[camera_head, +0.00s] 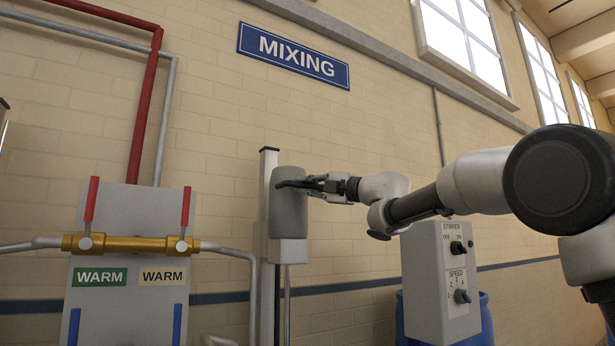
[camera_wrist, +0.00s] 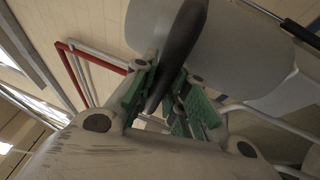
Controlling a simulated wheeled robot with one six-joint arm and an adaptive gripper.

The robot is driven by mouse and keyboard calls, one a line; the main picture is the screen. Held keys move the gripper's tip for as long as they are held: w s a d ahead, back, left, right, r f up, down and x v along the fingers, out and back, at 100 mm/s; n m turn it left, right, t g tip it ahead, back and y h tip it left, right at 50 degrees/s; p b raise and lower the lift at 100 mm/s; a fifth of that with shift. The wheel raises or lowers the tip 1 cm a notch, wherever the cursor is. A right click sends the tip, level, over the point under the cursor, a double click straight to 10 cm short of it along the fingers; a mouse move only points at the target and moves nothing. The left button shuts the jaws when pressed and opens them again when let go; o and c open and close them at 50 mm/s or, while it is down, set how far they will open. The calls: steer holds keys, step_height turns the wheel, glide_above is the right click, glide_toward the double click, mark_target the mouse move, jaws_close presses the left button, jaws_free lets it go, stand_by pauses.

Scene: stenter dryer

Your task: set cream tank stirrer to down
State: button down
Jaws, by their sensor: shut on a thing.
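The stirrer has a grey cylindrical motor head (camera_head: 289,228) high on a vertical post (camera_head: 266,240), with a thin shaft (camera_head: 287,310) running down out of the picture. A dark handle (camera_head: 287,184) sticks out from the motor head. My gripper (camera_head: 318,185) reaches in from the right and is shut on this handle. In the wrist view, the dark handle (camera_wrist: 183,42) passes between the green finger pads of my gripper (camera_wrist: 165,95), with the grey motor head (camera_wrist: 235,50) behind. The tank and the lower end of the shaft are out of view.
A grey control box (camera_head: 425,285) with stirrer and speed knobs stands below my arm, in front of a blue barrel (camera_head: 486,322). At left is a panel with brass valves (camera_head: 130,244), red handles and two "WARM" labels. Pipes run along the wall.

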step_height(320, 180, down, 27)
steer(key=shift+f, duration=0.2)
steer(key=c, duration=1.5)
jaws_free()
steer(key=shift+o, duration=0.4)
steer(key=shift+r, duration=0.1)
steer(key=v, duration=1.2)
steer(key=shift+r, duration=0.1)
